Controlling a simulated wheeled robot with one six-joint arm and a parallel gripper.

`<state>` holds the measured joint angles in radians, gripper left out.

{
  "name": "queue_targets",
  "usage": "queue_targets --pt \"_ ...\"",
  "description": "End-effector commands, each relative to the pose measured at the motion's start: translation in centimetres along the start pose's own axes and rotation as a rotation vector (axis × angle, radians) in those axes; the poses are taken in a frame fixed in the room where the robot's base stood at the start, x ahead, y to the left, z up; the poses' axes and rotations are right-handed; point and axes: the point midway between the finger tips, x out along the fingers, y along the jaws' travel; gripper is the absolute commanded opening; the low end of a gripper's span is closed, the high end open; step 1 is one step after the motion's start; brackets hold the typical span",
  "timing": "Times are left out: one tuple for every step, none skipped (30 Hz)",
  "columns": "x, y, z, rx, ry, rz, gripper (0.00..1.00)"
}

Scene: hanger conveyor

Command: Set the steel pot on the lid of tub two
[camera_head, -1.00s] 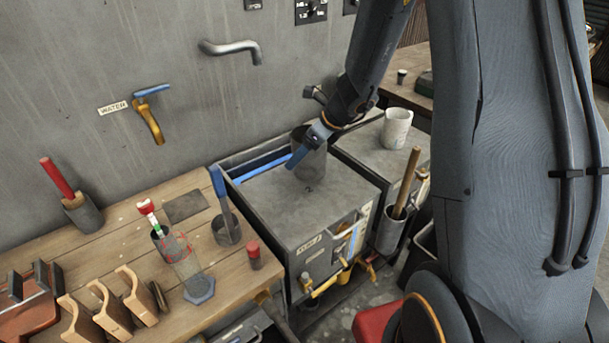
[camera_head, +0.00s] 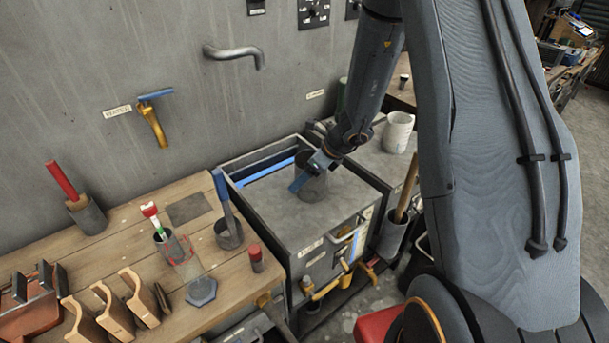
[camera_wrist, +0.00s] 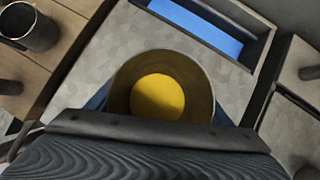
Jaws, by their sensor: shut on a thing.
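The steel pot (camera_head: 313,184) is a dark grey cylinder, upright over the middle of tub two's lid (camera_head: 345,205). My gripper (camera_head: 302,181) is shut on its side wall, with a blue finger showing on the pot's left. In the wrist view the pot (camera_wrist: 201,80) is seen from above, with a yellow round surface inside. Its base is at or very close to the lid; I cannot tell whether it touches. Tub two (camera_head: 318,262) is a grey box with a label on its front. A strip of blue shows behind the lid.
A wooden bench (camera_head: 130,232) with tools and holders is on the left. A white cup (camera_head: 398,132) stands on the neighbouring tub to the right. A holder with a wooden handle (camera_head: 407,187) is by tub two's right side. The lid around the pot is clear.

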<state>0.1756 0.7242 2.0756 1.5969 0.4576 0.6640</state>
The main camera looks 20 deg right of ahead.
Motion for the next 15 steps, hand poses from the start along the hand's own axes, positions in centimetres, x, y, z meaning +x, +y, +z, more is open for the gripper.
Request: queue_targets --pt "0.18 -0.05 -0.07 0.000 -0.001 0.000 0.40" --pt "0.16 -0.01 -0.10 0.000 0.000 0.000 0.77" --pt "0.12 0.00 -0.08 0.000 0.000 0.000 0.84" --pt "0.11 0.00 -0.07 0.000 0.000 0.000 0.89" --pt "0.10 0.01 -0.07 0.000 0.000 0.000 0.92" --pt "0.10 0.01 -0.06 0.000 0.000 0.000 0.92" --pt "0.10 0.01 -0.06 0.000 0.000 0.000 0.92" --pt "0.09 0.01 -0.06 0.000 0.000 0.000 0.92" --pt "0.09 0.01 -0.06 0.000 0.000 0.000 0.92" --pt "0.09 0.01 -0.06 0.000 0.000 0.000 0.92" --pt "0.09 0.01 -0.06 0.000 0.000 0.000 0.92" --pt "0.09 0.01 -0.05 0.000 0.000 0.000 0.92" --pt "0.08 0.01 -0.05 0.000 0.000 0.000 0.92" --pt "0.05 0.02 -0.03 0.000 0.000 0.000 0.92" --pt "-0.03 0.02 0.01 0.000 0.000 0.000 0.92"
